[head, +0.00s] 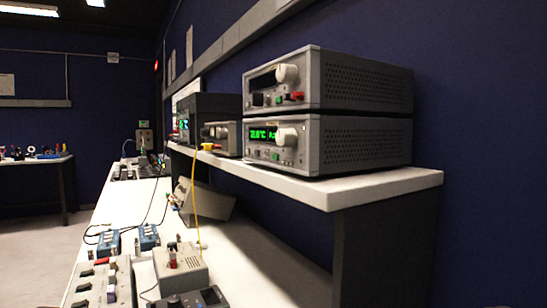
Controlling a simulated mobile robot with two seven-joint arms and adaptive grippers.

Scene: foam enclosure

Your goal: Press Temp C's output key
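Two stacked grey bench units stand on the white raised shelf at right, seen at an angle. The lower unit (362,144) has a lit green display (263,134) that seems to show a °C reading, a large pale knob (287,137) and small keys below the display. The upper unit (365,83) has a dark display (263,80), a similar knob (287,73) and red and green parts at its lower front. No name "Temp C" is readable, and I cannot tell which key is the output key. Neither gripper is in view.
The raised shelf (385,186) stands over a long white bench (127,204). More instruments (210,105) sit farther along the shelf. Below are a grey box (180,268), blue boxes (108,243), a keyed panel (100,285) and a hanging yellow cable (196,200). Open floor (35,250) lies left.

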